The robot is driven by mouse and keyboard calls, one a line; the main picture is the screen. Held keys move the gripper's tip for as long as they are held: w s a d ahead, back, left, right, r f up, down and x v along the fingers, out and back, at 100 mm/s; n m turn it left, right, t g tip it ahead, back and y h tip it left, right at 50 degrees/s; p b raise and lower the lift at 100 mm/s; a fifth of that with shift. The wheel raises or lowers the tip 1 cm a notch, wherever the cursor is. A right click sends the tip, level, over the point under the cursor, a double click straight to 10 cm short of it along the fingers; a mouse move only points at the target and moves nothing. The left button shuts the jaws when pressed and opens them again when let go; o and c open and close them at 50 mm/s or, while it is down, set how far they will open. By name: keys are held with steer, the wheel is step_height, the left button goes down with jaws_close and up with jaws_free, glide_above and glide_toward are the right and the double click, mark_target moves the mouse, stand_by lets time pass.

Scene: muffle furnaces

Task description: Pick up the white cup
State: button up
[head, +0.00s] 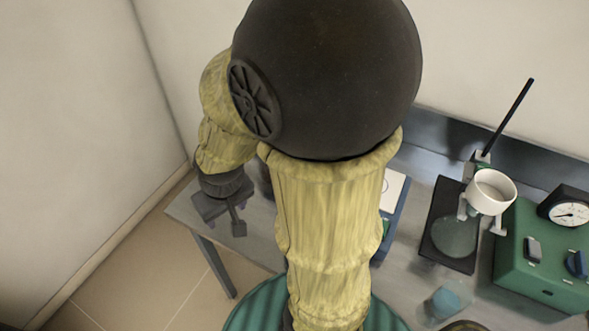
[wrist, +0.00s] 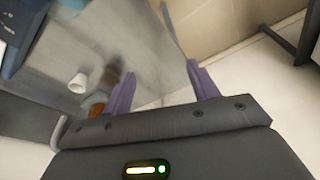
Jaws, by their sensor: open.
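In the head view a white cup-like vessel (head: 492,193) sits upright in a clamp on a stand at the right. In the wrist view a small white cup (wrist: 78,83) stands on the grey table, left of my gripper (wrist: 160,75). I cannot tell whether the two views show the same vessel. My gripper is open, with nothing between its purple fingers. In the head view my gripper (head: 228,212) is at the table's left end, apart from the clamped vessel. My arm hides the middle of the table.
An orange-brown round thing (wrist: 97,110) is beside the small cup. A green box with a dial gauge (head: 540,255), a black stand base (head: 440,252) and a blue-tinted glass vessel (head: 447,300) occupy the table's right. The table's left end (head: 200,212) has bare surface.

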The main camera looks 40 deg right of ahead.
steer(key=shift+o, duration=0.6)
steer(key=w+m+t, duration=0.1)
steer(key=w, duration=0.4)
steer(key=w+a+f+m+t+b, duration=0.1)
steer(key=w+m+t, duration=0.1)
steer(key=w, duration=0.3)
steer(key=shift+a+f+m, duration=0.25)
steer(key=shift+f+m, duration=0.05)
steer(key=w+d+f+m+h+b, duration=0.2)
steer(key=w+d+f+m+h, duration=0.3)
steer(key=w+d+m+h, duration=0.4)
steer(key=s+d+f+m+g+h, duration=0.2)
steer(key=s+d+m+g+h, duration=0.2)
steer(key=s, duration=0.3)
steer(key=shift+s+m+g+h+b, duration=0.2)
steer(key=shift+m+g+h+b, duration=0.15)
steer(key=shift+m+g, duration=0.45)
steer(key=shift+d, duration=0.1)
steer(key=x, duration=1.1)
steer(key=shift+w+f+p, duration=0.1)
steer(key=shift+f+p, duration=0.1)
steer(key=shift+p, duration=0.2)
steer(key=shift+d+f, duration=0.2)
steer(key=shift+d, duration=0.35)
